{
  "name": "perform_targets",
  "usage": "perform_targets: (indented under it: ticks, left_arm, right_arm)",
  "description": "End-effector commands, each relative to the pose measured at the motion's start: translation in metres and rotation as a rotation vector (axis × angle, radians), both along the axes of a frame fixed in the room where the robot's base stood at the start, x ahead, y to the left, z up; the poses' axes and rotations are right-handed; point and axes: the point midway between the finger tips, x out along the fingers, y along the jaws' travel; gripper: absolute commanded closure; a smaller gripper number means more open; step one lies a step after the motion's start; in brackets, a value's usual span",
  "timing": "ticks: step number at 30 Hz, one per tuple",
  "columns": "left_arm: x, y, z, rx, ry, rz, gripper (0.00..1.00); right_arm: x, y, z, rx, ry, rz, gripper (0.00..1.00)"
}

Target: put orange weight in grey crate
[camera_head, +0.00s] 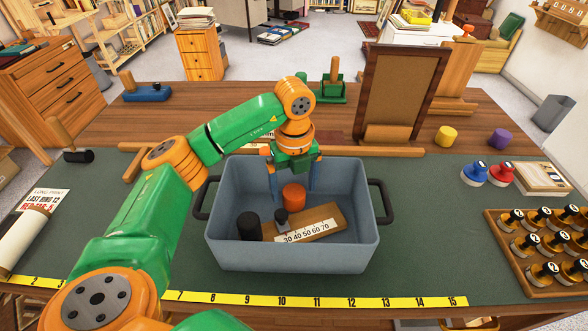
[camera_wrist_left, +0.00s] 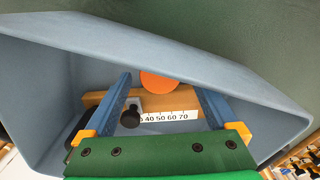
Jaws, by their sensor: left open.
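The orange weight (camera_head: 293,197), a short cylinder, is inside the grey crate (camera_head: 290,254), near its back wall. In the left wrist view the orange weight (camera_wrist_left: 158,81) shows between and just beyond the tips of my left gripper (camera_wrist_left: 158,76). In the head view my left gripper (camera_head: 293,186) reaches down into the back of the crate with its blue fingers open, one on each side of the weight. I cannot tell whether the weight touches the crate floor or a finger. My right gripper is not in view.
The crate also holds a black cylinder (camera_head: 249,226) and a wooden block with a number scale (camera_head: 308,226). A rack of bottles (camera_head: 535,240) stands at right, near blue (camera_head: 474,174) and red (camera_head: 501,174) knobbed stamps. A brown framed board (camera_head: 396,88) stands behind the crate.

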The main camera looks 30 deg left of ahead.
Motion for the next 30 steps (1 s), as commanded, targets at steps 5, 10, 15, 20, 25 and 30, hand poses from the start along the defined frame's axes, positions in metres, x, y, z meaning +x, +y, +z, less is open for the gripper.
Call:
perform_targets:
  ticks: [5, 10, 15, 20, 25, 30]
  left_arm:
    - [0.001, 0.000, 0.044, 0.000, -0.005, 0.000, 0.07]
    - [0.001, 0.000, 0.082, 0.001, -0.004, 0.001, 0.07]
    - [0.000, 0.000, 0.098, -0.001, -0.001, 0.000, 0.07]
    - [0.000, 0.000, 0.100, 0.000, 0.000, 0.000, 0.07]
    - [0.000, 0.000, 0.099, 0.000, 0.000, -0.001, 0.07]
    - [0.000, 0.000, 0.099, 0.000, 0.000, -0.001, 0.07]
  right_arm:
    - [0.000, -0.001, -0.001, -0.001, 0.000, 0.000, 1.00]
    - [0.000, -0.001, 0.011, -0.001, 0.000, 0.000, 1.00]
    - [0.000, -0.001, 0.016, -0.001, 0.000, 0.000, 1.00]
    - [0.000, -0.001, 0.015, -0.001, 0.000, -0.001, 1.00]
    - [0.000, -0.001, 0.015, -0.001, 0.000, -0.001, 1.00]
    - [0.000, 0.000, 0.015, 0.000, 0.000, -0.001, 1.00]
